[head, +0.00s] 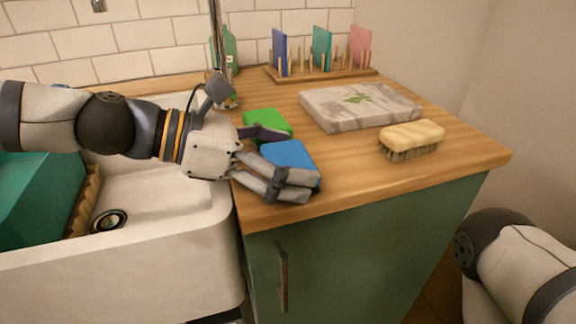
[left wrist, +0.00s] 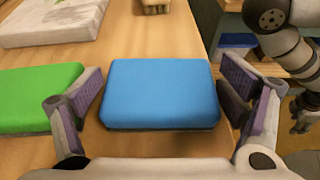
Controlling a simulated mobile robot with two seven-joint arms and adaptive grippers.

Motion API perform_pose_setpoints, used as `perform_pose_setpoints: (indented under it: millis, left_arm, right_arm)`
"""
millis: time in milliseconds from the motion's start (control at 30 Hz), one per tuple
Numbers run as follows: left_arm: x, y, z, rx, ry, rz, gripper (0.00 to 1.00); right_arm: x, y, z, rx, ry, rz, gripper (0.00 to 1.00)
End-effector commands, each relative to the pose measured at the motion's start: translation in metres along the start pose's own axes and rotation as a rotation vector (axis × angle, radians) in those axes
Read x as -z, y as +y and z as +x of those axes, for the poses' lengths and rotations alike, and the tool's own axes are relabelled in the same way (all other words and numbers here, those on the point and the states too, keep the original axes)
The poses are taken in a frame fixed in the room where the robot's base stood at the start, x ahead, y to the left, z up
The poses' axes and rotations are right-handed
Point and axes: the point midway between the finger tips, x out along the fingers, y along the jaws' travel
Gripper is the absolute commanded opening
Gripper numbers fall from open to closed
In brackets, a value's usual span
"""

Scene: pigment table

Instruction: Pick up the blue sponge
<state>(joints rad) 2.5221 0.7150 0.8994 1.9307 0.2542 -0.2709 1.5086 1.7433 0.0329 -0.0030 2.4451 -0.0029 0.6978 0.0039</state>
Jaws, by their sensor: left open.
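The blue sponge (head: 291,160) lies flat on the wooden counter near its front left edge. In the left wrist view the blue sponge (left wrist: 161,92) sits between the two fingers, with a gap on each side. My left gripper (head: 277,160) is open around it, one finger on the far side and one on the near side; the fingers partly hide it in the head view. It also shows in the left wrist view (left wrist: 165,100). A green sponge (head: 267,123) lies just behind, beside the far finger. My right gripper is out of the head view.
A grey-white patterned slab (head: 340,110) and a yellow scrubbing brush (head: 413,137) stand to the right. A wooden rack (head: 320,73) with coloured boards is at the back. The white sink (head: 150,235) is on the left. The counter right of the blue sponge is clear.

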Motion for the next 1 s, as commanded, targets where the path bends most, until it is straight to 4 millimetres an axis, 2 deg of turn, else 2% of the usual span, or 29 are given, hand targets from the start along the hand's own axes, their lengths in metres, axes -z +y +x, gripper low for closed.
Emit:
perform_pose_setpoints:
  millis: [33, 100, 133, 500, 567, 700, 933, 1000]
  left_arm:
    - [0.0, 0.0, 0.0, 0.0, 0.0, 0.0, 0.85]
    - [0.0, 0.0, 0.0, 0.0, 0.0, 0.0, 0.71]
    - [0.0, 0.0, 0.0, 0.0, 0.0, 0.0, 0.68]
    - [-0.002, 0.0, -0.002, 0.0, 0.0, 0.001, 0.67]
    - [-0.007, 0.0, -0.004, 0.0, 0.0, 0.002, 0.67]
    - [-0.034, 0.0, -0.015, -0.003, -0.001, 0.01, 0.67]
    - [-0.095, -0.056, -0.054, -0.006, -0.005, 0.021, 0.67]
    - [-0.098, -0.08, -0.061, -0.003, -0.004, 0.015, 0.67]
  right_arm:
    - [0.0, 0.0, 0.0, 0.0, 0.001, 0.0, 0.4]
    - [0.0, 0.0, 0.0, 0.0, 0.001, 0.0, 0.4]
    - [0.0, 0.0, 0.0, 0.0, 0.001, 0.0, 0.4]
    - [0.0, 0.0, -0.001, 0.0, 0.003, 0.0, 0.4]
    - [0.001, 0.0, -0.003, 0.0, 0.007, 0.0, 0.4]
    - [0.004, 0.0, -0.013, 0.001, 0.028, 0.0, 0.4]
    - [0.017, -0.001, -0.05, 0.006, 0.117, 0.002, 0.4]
    - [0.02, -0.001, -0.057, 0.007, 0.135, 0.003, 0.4]
